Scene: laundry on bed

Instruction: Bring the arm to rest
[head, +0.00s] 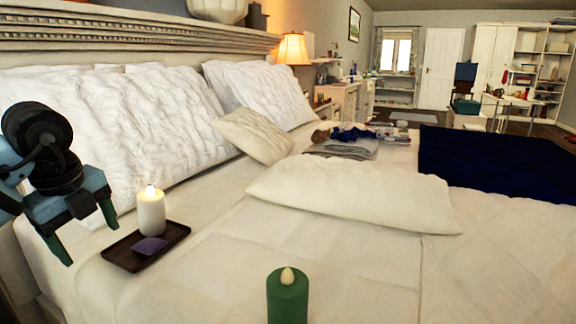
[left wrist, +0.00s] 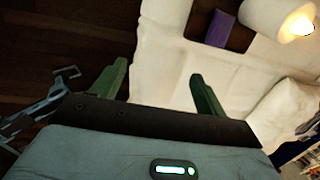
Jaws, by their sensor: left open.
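My left gripper (head: 88,242) is at the left of the head view, over the near left edge of the bed. Its two green fingers point down and are apart, with nothing between them. In the left wrist view the same open fingers (left wrist: 160,72) show against the bed edge and dark floor. The gripper is beside the dark tray (head: 177,232), to its left. My right gripper is in neither view.
A lit white candle (head: 151,213) and a purple item (head: 150,245) are on the tray. A green candle (head: 287,298) stands at the front. Pillows (head: 350,198) and folded clothes (head: 343,148) lie on the bed. The bed's middle front is mostly clear.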

